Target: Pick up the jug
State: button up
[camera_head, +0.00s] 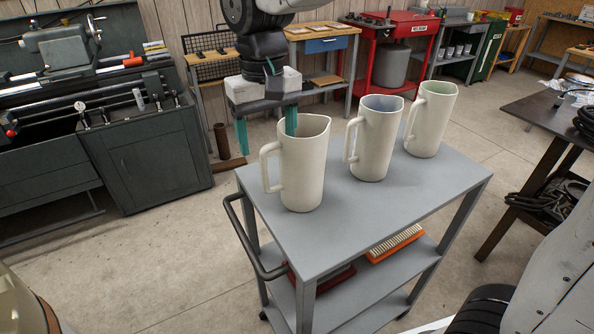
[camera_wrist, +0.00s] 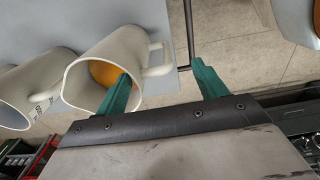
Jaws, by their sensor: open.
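Three cream jugs stand upright in a row on a grey cart (camera_head: 345,205). The nearest jug (camera_head: 304,172) is at the left with its handle to the left. The middle jug (camera_head: 377,140) has a bluish inside, and the far jug (camera_head: 431,122) a greenish one. My gripper (camera_head: 266,145) is open, with green fingers pointing down at the nearest jug. One finger is at its mouth, the other outside on the handle side. In the wrist view my gripper (camera_wrist: 160,68) has its left finger over the mouth of the orange-bottomed jug (camera_wrist: 118,46); its right finger is clear of it.
The cart's lower shelf holds an orange-framed filter (camera_head: 396,243) and a dark red item. A black handle (camera_head: 250,240) sticks out on the cart's left. A lathe (camera_head: 110,110) stands left, a dark table (camera_head: 545,130) right. The cart's front top is clear.

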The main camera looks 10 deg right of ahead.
send_over(274, 187)
notch_tip(274, 187, down, 5)
jog(key=shift+f, duration=0.2)
jog(key=shift+c, duration=0.3)
jog(key=shift+r, duration=0.1)
grip_shut()
